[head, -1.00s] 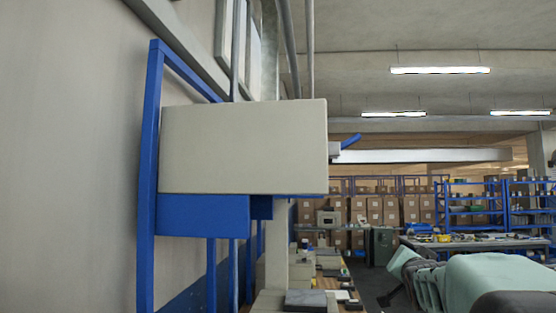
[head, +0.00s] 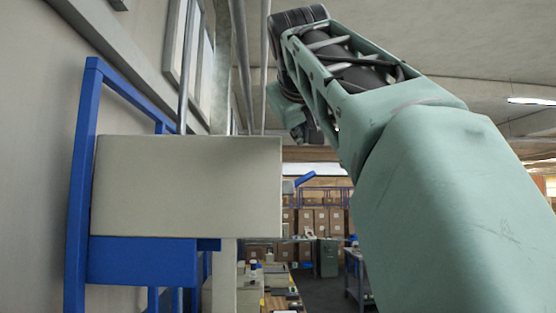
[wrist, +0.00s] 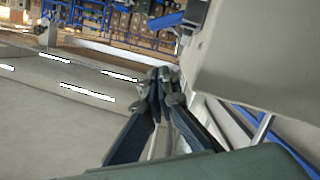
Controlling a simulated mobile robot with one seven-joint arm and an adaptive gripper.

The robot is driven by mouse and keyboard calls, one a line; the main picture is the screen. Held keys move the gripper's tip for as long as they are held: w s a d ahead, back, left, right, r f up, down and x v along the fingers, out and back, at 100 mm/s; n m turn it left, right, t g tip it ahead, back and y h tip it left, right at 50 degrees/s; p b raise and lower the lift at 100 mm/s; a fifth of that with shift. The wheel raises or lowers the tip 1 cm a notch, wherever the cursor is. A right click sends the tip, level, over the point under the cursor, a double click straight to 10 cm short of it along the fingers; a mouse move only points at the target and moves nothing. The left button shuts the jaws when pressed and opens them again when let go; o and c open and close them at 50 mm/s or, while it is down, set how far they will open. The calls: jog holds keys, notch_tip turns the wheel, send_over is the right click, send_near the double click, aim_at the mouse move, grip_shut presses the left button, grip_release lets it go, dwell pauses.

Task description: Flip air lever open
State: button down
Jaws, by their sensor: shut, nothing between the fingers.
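The blue air lever (head: 305,179) sticks out from the right side of a beige box (head: 187,188) on the wall, angled up to the right in the head view. In the wrist view the lever (wrist: 165,20) shows at the top, on a light grey fitting beside the box (wrist: 255,50). My gripper (wrist: 162,74) is shut and empty, its dark fingertips together. In the wrist view the fingertips are below the lever with a visible gap. In the head view my arm is raised at the right; I cannot make out the fingertips there.
A blue frame (head: 82,180) holds the box against the wall. Grey vertical pipes (head: 240,65) run above and behind it. Cardboard boxes (head: 312,220) stand on far shelving. A floor aisle is open beyond the lever.

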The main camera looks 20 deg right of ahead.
jog(key=shift+s+a+r, duration=0.25)
jog(key=shift+s+a, duration=0.1)
jog(key=shift+a, duration=0.3)
jog(key=p, duration=0.2)
send_over(300, 181)
notch_tip(300, 181, down, 2)
jog(key=f, duration=0.1)
jog(key=s+f+b, duration=0.1)
jog(key=d+f, duration=0.1)
jog(key=shift+s+f, duration=0.15)
jog(key=shift+f, duration=0.15)
